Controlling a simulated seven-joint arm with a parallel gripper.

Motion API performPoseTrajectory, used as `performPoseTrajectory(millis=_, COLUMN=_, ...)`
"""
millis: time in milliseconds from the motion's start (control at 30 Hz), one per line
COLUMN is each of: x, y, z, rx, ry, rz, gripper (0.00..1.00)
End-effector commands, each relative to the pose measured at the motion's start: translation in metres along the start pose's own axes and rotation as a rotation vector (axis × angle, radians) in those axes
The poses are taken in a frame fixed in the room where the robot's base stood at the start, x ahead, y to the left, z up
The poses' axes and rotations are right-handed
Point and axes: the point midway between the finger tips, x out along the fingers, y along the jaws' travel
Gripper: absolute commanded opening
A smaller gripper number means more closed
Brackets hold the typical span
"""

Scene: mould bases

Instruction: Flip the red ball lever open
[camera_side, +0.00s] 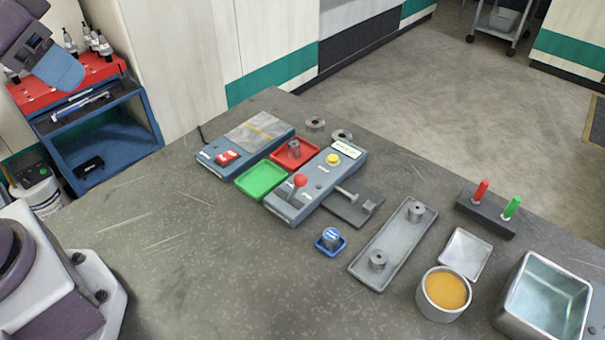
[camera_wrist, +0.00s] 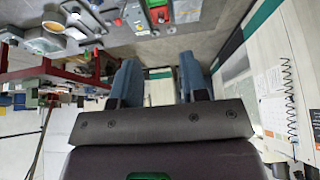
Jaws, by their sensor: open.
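The red ball lever (camera_side: 300,181) stands on the near end of a blue-grey control box (camera_side: 319,190) in the side view. Its short stem leans slightly to the right there. The box also carries a yellow button (camera_side: 333,159) and a white label at its far end. My gripper (camera_wrist: 158,84) shows in the wrist view with its two blue fingers apart and nothing between them. It is well away from the lever; a part of it shows at the top left of the side view (camera_side: 56,68). The lever is too small to make out surely in the wrist view.
A green tray (camera_side: 261,180) and a red tray (camera_side: 279,155) holding a metal part lie left of the box. Right of it are a dark plate with a bolt (camera_side: 349,208), a blue dish (camera_side: 331,243) and a long grey tray (camera_side: 395,245).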

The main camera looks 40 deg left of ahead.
Motion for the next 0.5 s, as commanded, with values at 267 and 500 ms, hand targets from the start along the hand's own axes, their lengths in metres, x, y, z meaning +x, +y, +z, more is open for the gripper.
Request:
performPoseTrajectory(millis=267, x=0.019, y=0.017, z=0.003, rx=0.073, ry=-0.096, rz=0.037, gripper=0.0)
performPoseTrajectory(millis=500, x=0.05, y=0.051, z=-0.025, rx=0.212, ry=-0.249, rz=0.07, gripper=0.0)
